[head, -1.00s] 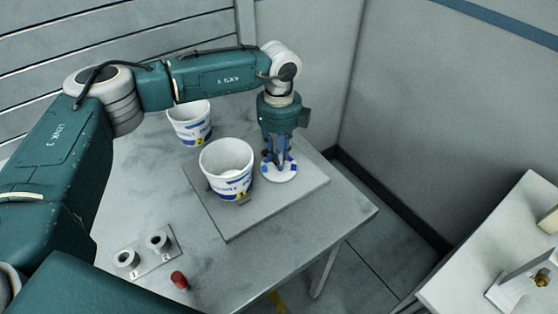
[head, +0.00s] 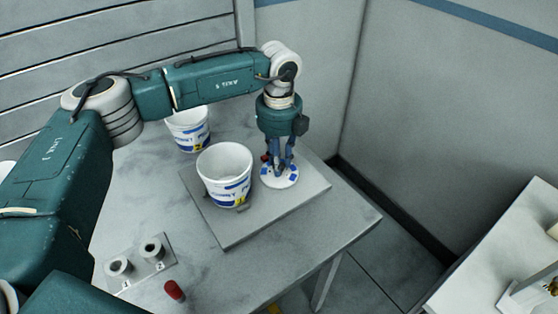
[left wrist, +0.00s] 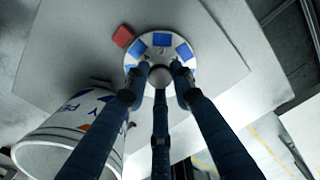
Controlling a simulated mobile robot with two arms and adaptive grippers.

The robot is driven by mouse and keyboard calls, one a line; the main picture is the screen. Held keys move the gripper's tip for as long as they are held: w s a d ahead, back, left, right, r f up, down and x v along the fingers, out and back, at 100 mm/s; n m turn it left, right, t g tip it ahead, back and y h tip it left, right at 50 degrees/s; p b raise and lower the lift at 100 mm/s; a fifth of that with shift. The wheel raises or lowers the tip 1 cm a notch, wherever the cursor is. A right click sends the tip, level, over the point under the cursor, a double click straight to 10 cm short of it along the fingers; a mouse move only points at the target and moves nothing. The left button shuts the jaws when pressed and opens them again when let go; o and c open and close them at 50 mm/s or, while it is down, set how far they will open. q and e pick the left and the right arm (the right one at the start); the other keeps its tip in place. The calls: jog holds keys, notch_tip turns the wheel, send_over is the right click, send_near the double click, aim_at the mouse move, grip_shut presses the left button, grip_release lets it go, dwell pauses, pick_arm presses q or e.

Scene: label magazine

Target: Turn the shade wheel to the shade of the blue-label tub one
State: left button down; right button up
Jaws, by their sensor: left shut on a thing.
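The shade wheel (head: 267,182) is a white disc with blue patches of differing shade, lying on a grey raised board. My left gripper (head: 278,166) points down over it; in the left wrist view its fingers (left wrist: 160,80) are closed around the grey knob at the wheel's centre. A red block (left wrist: 123,36) sits by the wheel's rim; the blue patch (left wrist: 138,47) is closest to it. Tub one (head: 224,175), white with blue lettering and a yellow "1", stands left of the wheel on the board. The fingers hide part of the wheel. My right gripper is not visible.
A second white tub (head: 187,132) stands behind, partly under my arm. A plate (head: 137,274) with two round holders and a red cylinder (head: 174,290) are at the front left. The board's front (head: 240,227) is clear. Another white table (head: 500,250) is at right.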

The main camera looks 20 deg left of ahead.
pick_arm(q)
jog(key=shift+w+r, duration=0.15)
jog(key=c, duration=1.5)
grip_release()
jog(key=shift+o, duration=0.2)
notch_tip(320, 180, up, 12)
